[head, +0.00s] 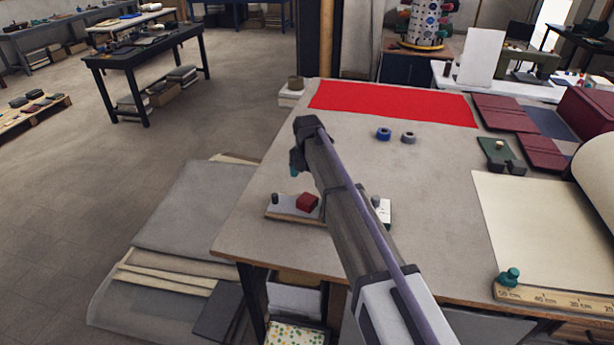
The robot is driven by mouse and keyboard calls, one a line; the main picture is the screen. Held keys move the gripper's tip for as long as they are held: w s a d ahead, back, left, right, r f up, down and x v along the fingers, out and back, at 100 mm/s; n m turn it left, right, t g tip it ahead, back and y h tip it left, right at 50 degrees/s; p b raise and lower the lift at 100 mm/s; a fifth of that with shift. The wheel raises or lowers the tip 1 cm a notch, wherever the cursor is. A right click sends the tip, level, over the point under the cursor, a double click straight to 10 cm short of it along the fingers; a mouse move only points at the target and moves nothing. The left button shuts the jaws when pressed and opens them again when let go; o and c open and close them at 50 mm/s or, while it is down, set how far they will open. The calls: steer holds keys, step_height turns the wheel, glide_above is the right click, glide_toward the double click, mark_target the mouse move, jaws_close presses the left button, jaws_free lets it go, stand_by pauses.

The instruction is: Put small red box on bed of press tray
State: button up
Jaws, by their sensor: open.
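A small red box (308,202) sits on a flat pale board (288,211) near the left front edge of the table. A small dark knob (275,198) stands on the board left of the box. My arm crosses over the board and hides its middle. My gripper (295,171) hangs at the arm's far end, above and behind the red box, apart from it. It is open, and I see nothing held.
A red cloth (390,101) lies at the table's back. A blue ring (383,134) and a grey ring (408,138) lie before it. Dark red covers (506,113) and a cream sheet (535,225) with a ruler (545,300) occupy the right. The tabletop's middle is mostly clear.

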steer(key=shift+r, duration=0.7)
steer(key=s+d+m, duration=1.1)
steer(key=s+m, duration=0.4)
steer(key=s, duration=0.1)
steer(key=s+d+m, duration=1.1)
steer(key=s+m, duration=0.4)
steer(key=s, duration=0.1)
steer(key=shift+d, duration=0.25)
steer(key=shift+s, duration=0.1)
